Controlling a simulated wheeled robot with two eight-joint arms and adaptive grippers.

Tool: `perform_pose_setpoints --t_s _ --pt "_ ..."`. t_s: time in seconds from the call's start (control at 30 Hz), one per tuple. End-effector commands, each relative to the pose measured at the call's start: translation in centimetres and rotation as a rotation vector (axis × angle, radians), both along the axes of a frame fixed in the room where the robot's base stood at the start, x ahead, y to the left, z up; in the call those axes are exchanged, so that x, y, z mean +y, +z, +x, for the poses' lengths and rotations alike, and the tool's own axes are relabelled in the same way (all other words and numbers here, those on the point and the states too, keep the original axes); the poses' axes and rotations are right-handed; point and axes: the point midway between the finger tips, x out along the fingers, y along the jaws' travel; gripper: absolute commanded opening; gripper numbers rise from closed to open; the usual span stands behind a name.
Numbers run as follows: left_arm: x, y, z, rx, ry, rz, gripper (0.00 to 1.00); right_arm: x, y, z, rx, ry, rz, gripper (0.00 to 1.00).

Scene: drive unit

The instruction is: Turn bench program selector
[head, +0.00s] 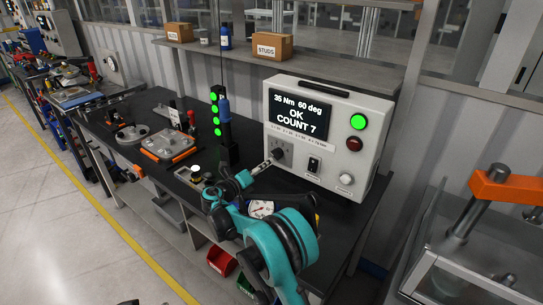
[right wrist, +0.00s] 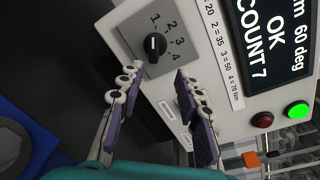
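The program selector, a dark knob (right wrist: 154,45) on a grey plate marked 1 to 4, sits on the white controller box (head: 325,135). In the head view the selector (head: 279,153) is on the lower left of the box front. The knob has a pale mark, but I cannot tell which number it points to. The screen (head: 297,113) reads 35 Nm 60 deg, OK, COUNT 7. My right gripper (right wrist: 160,72) is open, with its two fingers apart just short of the knob and nothing between them. In the head view my right gripper (head: 268,162) partly covers the selector area. My left gripper is not in view.
The box also has a green button (head: 358,122), a red button (head: 354,144), a switch (head: 313,165) and a white knob (head: 346,179). A stack light (head: 217,118) stands left of the box.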

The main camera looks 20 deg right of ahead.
Motion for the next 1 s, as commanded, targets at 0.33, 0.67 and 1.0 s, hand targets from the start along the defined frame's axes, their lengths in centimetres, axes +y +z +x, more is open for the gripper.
perform_pose_setpoints --t_s 0.33,0.67,1.0 --pt "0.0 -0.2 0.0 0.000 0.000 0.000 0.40 0.1 -1.2 2.4 0.103 0.006 -0.195 0.34" --pt "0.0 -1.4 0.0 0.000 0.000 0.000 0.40 -3.9 -1.2 5.5 0.101 0.009 -0.192 0.34" --pt "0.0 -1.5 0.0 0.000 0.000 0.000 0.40 -4.7 -1.0 6.1 0.101 0.009 -0.191 0.34"
